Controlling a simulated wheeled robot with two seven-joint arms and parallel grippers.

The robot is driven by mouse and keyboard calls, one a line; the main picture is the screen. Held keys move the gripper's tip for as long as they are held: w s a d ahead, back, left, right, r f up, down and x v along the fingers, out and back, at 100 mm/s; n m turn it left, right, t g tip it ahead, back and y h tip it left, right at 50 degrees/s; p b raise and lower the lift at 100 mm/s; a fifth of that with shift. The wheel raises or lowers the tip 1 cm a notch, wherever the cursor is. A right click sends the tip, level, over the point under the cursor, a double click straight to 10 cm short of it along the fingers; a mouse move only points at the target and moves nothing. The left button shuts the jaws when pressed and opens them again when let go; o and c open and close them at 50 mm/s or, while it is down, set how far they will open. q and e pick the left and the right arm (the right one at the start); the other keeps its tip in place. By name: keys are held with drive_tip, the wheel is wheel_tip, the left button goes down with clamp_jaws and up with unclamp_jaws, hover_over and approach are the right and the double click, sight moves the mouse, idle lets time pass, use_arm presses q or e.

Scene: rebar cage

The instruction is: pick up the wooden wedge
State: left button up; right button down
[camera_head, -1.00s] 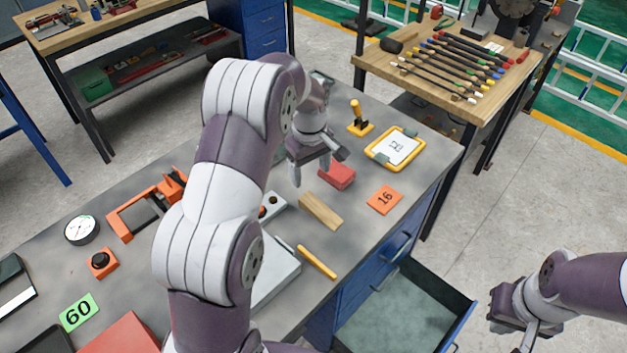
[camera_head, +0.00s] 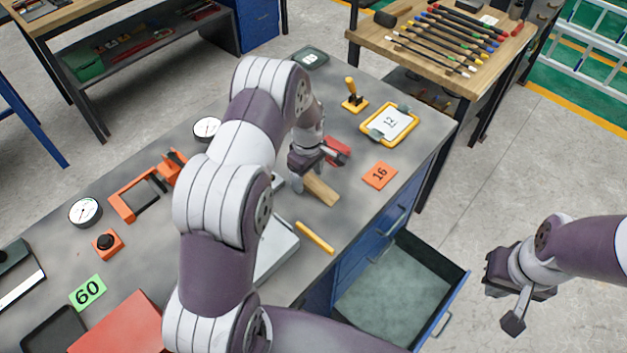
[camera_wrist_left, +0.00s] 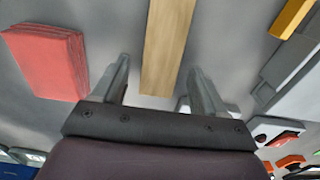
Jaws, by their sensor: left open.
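The wooden wedge (camera_head: 322,191) lies on the grey workbench top, partly hidden behind my left gripper in the head view. In the left wrist view the wedge (camera_wrist_left: 168,42) is a long pale wooden piece, its near end between the two fingers. My left gripper (camera_head: 316,172) is open and low over the wedge, with a gap on each side of it in the left wrist view (camera_wrist_left: 158,80). My right gripper (camera_head: 514,300) hangs to the right of the bench, over the floor; its jaw opening is unclear.
A red block (camera_head: 338,150) sits close to my left gripper; it also shows in the left wrist view (camera_wrist_left: 46,62). A yellow bar (camera_head: 314,237), an orange "16" card (camera_head: 379,175) and a yellow-framed clipboard (camera_head: 390,124) lie nearby. An open drawer (camera_head: 395,285) juts out below.

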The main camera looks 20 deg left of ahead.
use_arm(q)
drive_tip(key=shift+w+a+f, duration=0.15)
drive_tip(key=shift+f, duration=0.3)
drive_tip(key=shift+r, duration=0.1)
drive_tip(key=c, duration=1.1)
drive_tip(key=shift+c, duration=0.2)
